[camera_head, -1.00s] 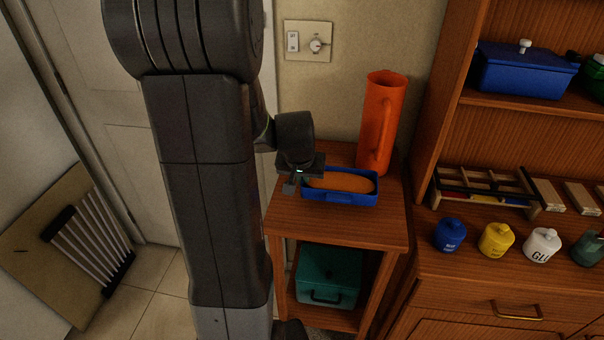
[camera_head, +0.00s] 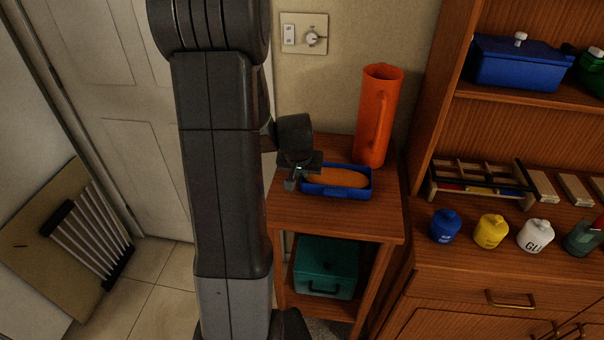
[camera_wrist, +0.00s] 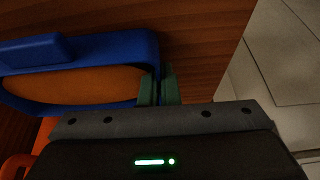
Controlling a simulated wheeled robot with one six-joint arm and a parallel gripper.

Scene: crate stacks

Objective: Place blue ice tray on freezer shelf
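A blue tray (camera_head: 338,191) with rounded corners, holding an orange-brown filling, rests on the top of a small wooden side table (camera_head: 388,222). It also shows in the wrist view (camera_wrist: 110,47). My gripper (camera_head: 291,183) is at the tray's left end in the head view. In the wrist view the two green fingertips (camera_wrist: 161,90) stand close together, one on each side of the tray's end wall, and look shut on it. No freezer shelf can be made out.
An orange jug (camera_head: 377,115) stands right behind the tray. A teal box (camera_head: 326,267) sits on the table's lower shelf. A wooden cabinet (camera_head: 480,280) at right carries several small jars, an organiser (camera_head: 480,182) and a blue lidded box (camera_head: 519,64).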

